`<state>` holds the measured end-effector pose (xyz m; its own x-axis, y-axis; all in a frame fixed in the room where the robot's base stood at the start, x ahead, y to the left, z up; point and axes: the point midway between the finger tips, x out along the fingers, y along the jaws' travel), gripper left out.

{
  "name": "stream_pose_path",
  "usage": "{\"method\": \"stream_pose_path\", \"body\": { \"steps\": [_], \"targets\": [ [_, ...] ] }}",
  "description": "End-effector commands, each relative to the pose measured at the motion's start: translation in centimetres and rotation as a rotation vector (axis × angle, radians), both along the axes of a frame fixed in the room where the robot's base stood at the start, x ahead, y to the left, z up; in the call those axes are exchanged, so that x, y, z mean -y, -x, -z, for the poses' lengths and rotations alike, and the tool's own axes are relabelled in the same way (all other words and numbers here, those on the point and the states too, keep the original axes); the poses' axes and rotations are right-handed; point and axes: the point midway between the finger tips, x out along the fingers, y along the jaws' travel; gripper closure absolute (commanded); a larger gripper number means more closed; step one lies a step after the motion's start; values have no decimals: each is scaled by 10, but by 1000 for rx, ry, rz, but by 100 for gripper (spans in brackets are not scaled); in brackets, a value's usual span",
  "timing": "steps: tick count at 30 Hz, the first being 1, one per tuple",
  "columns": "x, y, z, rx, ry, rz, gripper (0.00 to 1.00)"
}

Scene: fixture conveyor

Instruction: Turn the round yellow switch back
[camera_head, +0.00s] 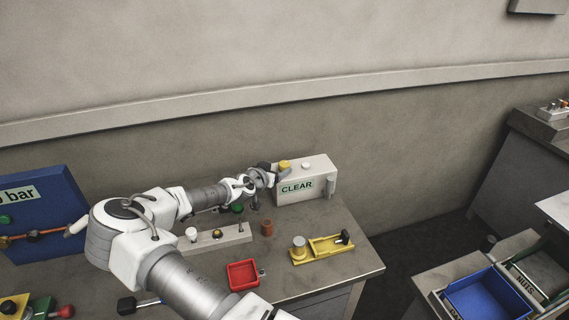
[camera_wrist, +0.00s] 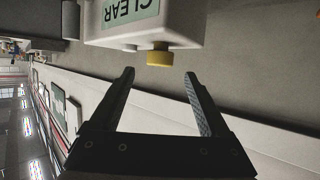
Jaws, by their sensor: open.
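The round yellow switch (camera_head: 285,164) sits on top of a light box labelled CLEAR (camera_head: 318,187), towards its left end. In the wrist view the yellow switch (camera_wrist: 159,57) shows just beyond and between my fingertips, and the box (camera_wrist: 190,25) appears upside down. My gripper (camera_head: 268,172) is beside the switch at the box's upper left. Its two dark fingers (camera_wrist: 160,75) are apart with nothing between them. The gap between fingertips and switch looks small, and no contact shows.
A white knob (camera_head: 306,165) stands on the box right of the switch. On the bench are a red tray (camera_head: 243,275), a yellow fixture (camera_head: 325,247), a brown cylinder (camera_head: 267,227) and a pale bar with knobs (camera_head: 218,239). The wall stands behind the box. The bench's right front corner is clear.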

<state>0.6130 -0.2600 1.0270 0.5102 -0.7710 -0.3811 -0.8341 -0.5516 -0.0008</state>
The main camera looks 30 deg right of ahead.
Motion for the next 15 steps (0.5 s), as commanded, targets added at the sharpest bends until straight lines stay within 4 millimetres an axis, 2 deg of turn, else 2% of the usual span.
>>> {"method": "stream_pose_path", "body": {
  "steps": [1,7,15],
  "targets": [
    [10,-4,3,-2,0,2,20],
    [36,-22,17,-3,0,1,20],
    [52,-34,26,-1,0,0,20]
  ]
}}
